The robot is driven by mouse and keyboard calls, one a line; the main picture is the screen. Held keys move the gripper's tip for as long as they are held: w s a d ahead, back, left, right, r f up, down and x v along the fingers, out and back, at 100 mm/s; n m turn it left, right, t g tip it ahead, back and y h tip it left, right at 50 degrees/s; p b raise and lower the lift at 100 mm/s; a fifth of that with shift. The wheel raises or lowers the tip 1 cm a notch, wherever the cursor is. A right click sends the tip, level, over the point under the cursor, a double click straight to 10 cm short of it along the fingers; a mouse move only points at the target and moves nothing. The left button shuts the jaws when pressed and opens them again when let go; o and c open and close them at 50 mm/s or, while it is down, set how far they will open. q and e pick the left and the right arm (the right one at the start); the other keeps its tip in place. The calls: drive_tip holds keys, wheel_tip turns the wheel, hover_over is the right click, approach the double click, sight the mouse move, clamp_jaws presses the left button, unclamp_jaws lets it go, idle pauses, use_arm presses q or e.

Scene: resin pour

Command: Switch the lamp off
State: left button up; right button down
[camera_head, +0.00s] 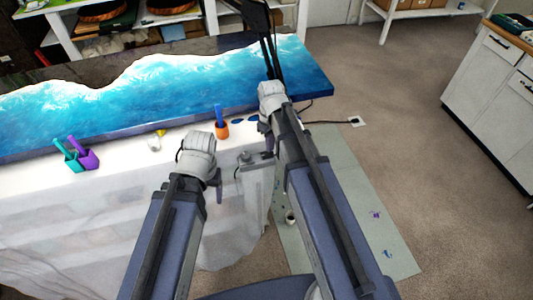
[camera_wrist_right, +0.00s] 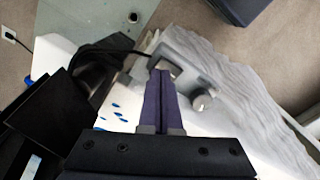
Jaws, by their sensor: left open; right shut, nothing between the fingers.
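The black lamp (camera_head: 259,18) stands at the far right end of the blue resin-topped table, partly behind my right arm. A small grey box (camera_head: 262,159) with a round knob sits at the table's near right edge. My left gripper (camera_head: 218,186) is open and empty in front of the table's white cover.
Teal and purple cups (camera_head: 87,158) and an orange cup (camera_head: 222,130) stand along the table's front edge. A white cabinet (camera_head: 492,95) stands at right.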

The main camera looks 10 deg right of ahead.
drive_tip(key=shift+f+b, duration=0.9)
drive_tip(key=shift+f, duration=0.05)
idle(0.6)
drive_tip(key=shift+r, duration=0.2)
wheel_tip(320, 180, up, 7)
drive_tip(key=p, duration=0.7)
drive_tip(key=shift+f, duration=0.1)
drive_tip(key=s+a+m+h, duration=0.1)
drive_tip(key=s+a+m, duration=0.1)
drive_tip(key=s+a, duration=0.8)
drive_tip(key=s, duration=0.4)
drive_tip(key=shift+s+a+m, duration=0.15)
drive_tip(key=shift+a+m, duration=0.1)
drive_tip(key=shift+m, duration=0.05)
idle(0.3)
